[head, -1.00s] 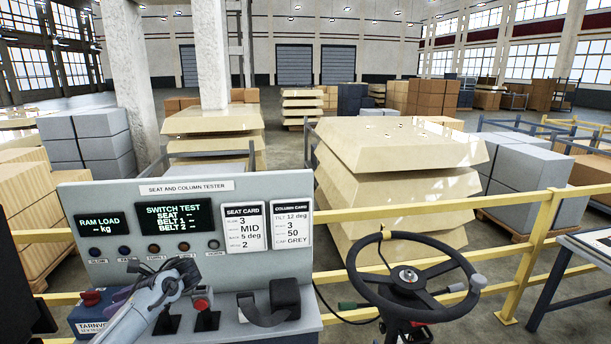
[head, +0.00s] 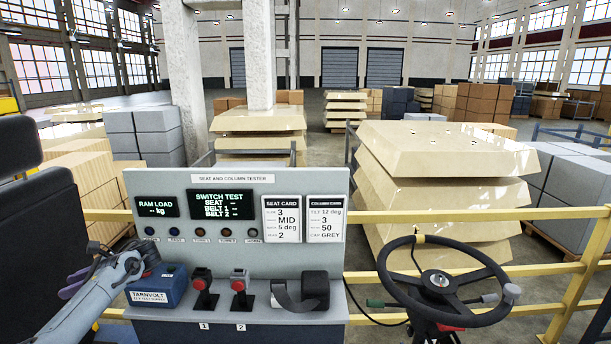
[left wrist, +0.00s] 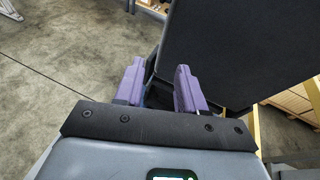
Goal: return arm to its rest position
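My left arm reaches in from the lower left in the head view. My left gripper (head: 75,283) has purple fingers, partly hidden behind the wrist, beside the black seat (head: 60,215) and left of the blue supply box (head: 158,287). In the left wrist view the two purple fingers (left wrist: 160,88) stand apart with a gap between them, and no held object shows. The dark seat back (left wrist: 235,45) fills the area beyond them; I cannot tell how close it is. My right gripper is in neither view.
A steering wheel (head: 440,283) is at the right. A yellow rail (head: 548,213) runs behind. Open floor (left wrist: 60,60) shows in the wrist view.

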